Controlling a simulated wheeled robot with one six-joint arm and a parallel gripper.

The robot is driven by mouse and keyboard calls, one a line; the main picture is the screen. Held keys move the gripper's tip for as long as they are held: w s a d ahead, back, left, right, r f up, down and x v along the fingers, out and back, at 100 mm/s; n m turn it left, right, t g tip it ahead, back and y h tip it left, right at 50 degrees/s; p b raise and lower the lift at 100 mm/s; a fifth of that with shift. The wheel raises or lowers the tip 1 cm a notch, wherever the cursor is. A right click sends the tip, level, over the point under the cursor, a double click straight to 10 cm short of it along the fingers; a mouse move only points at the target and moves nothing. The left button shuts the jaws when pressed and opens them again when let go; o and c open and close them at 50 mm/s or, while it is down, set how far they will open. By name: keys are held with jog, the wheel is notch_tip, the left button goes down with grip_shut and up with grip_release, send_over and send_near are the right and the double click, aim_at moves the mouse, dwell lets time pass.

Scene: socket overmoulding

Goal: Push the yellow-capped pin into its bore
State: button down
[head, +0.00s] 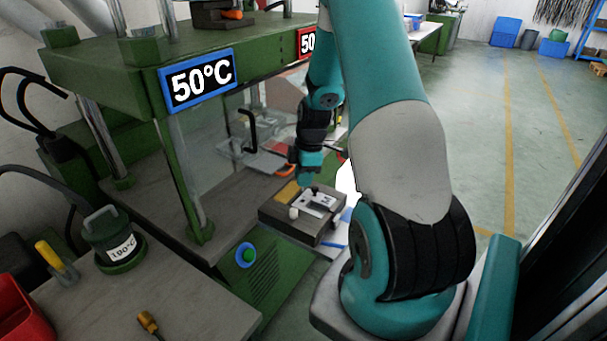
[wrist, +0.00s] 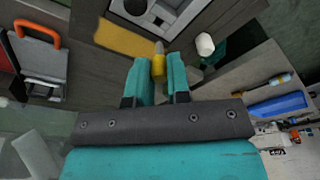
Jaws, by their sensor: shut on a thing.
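The yellow-capped pin (wrist: 158,66) is between my gripper's two teal fingers in the wrist view, yellow cap at the fingertips and grey tip pointing away from the palm. My gripper (wrist: 157,60) is shut on it. In the head view my gripper (head: 311,176) is low over the mould block (head: 285,224), close to the light plate (head: 322,203) on its top. The plate (wrist: 168,29) also shows in the wrist view, with a dark round opening and smaller dark features. The pin's tip appears near the plate's edge. I cannot tell which bore is the pin's, or whether the tip touches anything.
A white knob (wrist: 205,45) stands on the block beside the plate, and a yellow patch (wrist: 115,37) lies on the other side. The green press (head: 130,60) with its posts stands left of my arm. A bench (head: 180,295) with a weight and tools is at front left.

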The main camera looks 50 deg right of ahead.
jog(key=shift+f+b, duration=1.85)
jog(key=shift+f, duration=0.9)
jog(key=c, duration=1)
grip_release()
jog(key=shift+r, duration=0.15)
notch_tip(320, 180, up, 17)
jog(key=s+d+b, duration=0.1)
jog(key=d, duration=0.1)
jog(key=shift+s, duration=0.35)
